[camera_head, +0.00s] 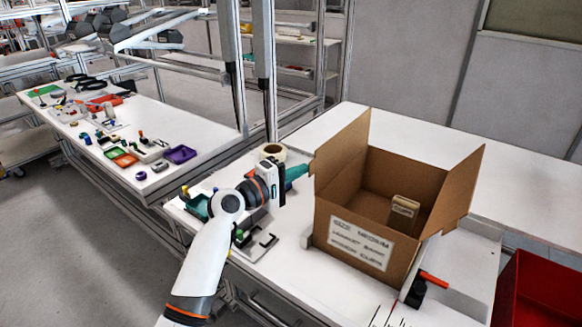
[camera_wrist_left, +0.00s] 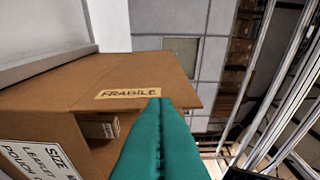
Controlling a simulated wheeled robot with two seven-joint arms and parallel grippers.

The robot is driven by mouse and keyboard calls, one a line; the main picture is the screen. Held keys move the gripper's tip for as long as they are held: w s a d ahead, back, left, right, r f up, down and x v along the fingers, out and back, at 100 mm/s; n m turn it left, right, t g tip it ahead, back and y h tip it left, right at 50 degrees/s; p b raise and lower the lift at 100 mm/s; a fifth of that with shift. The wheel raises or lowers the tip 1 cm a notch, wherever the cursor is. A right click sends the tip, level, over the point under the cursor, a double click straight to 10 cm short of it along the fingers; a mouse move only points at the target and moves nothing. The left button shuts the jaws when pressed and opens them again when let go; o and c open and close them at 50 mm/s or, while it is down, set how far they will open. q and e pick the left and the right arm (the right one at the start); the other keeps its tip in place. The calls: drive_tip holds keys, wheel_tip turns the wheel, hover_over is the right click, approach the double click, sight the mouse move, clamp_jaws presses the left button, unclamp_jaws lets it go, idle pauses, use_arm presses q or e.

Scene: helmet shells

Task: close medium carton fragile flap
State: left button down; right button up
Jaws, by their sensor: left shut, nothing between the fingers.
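The medium carton (camera_head: 362,238) stands open on the white table, with a printed size label (camera_head: 361,243) on its front face. Its left flap (camera_head: 342,152) and right flap (camera_head: 462,190) stand up. In the left wrist view a brown flap (camera_wrist_left: 60,88) carries a FRAGILE label (camera_wrist_left: 128,93). A small brown box (camera_head: 403,212) sits inside the carton. My left gripper (camera_head: 297,171) has teal fingers, shut and empty, just left of the left flap. In the wrist view its fingertips (camera_wrist_left: 160,102) overlap the FRAGILE flap; contact cannot be told. My right gripper is not in view.
A tape roll (camera_head: 272,152) stands behind my left gripper. A black and orange tool (camera_head: 420,286) lies at the carton's front right. A red bin (camera_head: 538,290) is at the lower right. The table (camera_head: 335,122) behind the carton is clear. Metal posts (camera_head: 264,70) rise behind.

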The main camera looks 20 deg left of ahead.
use_arm(q)
drive_tip(key=s+d+f+m+y+p, duration=0.2)
drive_tip(key=d+f+m+p, duration=0.1)
drive_tip(key=m, duration=0.4)
drive_tip(key=s+d+f+m+y+p, duration=0.2)
drive_tip(key=d+f+m+p, duration=0.1)
drive_tip(key=d+m+p, duration=0.3)
drive_tip(key=shift+d+f+m+g+y, duration=0.35)
drive_tip(key=shift+d+m, duration=0.25)
drive_tip(key=shift+d, duration=0.35)
drive_tip(key=shift+p, duration=0.35)
